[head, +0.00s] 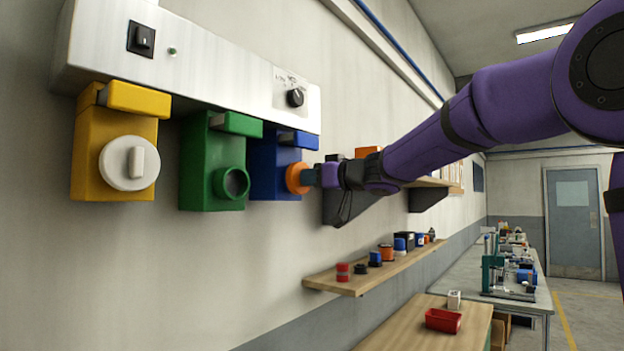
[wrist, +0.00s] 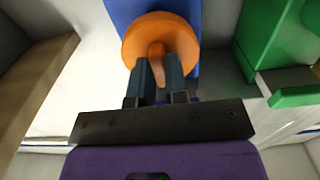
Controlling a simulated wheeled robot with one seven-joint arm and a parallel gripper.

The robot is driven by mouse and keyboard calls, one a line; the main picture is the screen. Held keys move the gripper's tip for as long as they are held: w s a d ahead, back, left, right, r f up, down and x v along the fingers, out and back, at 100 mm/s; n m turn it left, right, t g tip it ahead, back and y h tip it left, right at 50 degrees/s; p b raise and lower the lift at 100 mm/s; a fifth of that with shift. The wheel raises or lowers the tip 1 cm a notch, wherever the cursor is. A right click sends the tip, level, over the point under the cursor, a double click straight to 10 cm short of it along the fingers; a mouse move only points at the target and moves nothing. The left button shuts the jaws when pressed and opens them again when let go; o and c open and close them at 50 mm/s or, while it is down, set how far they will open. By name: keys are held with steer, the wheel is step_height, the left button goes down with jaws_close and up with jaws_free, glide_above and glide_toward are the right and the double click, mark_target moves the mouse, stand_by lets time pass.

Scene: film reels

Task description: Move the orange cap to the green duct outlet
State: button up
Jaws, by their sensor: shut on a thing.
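The orange cap (head: 297,178) is at the front of the blue duct (head: 268,172) in the head view. In the wrist view the cap (wrist: 160,38) is a round disc with a raised grip tab. My gripper (head: 313,177) is shut on that tab; its two dark fingers (wrist: 159,75) are on either side of it in the wrist view. Whether the cap is still seated on the blue outlet cannot be told. The green duct (head: 205,170) is just left of the blue one in the head view, and its round outlet (head: 233,184) is open and uncovered.
A yellow duct (head: 110,150) with a white cap (head: 129,163) is at the far left. A metal control panel (head: 200,65) runs above the ducts. A wooden shelf (head: 350,284) with small reels and caps is below right. The space in front of the green outlet is clear.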

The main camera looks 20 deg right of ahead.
steer(key=v, duration=0.7)
stand_by(1.2)
stand_by(1.5)
steer(key=m, duration=0.6)
glide_toward(237, 183)
steer(key=shift+x, duration=2)
steer(key=shift+x, duration=1.5)
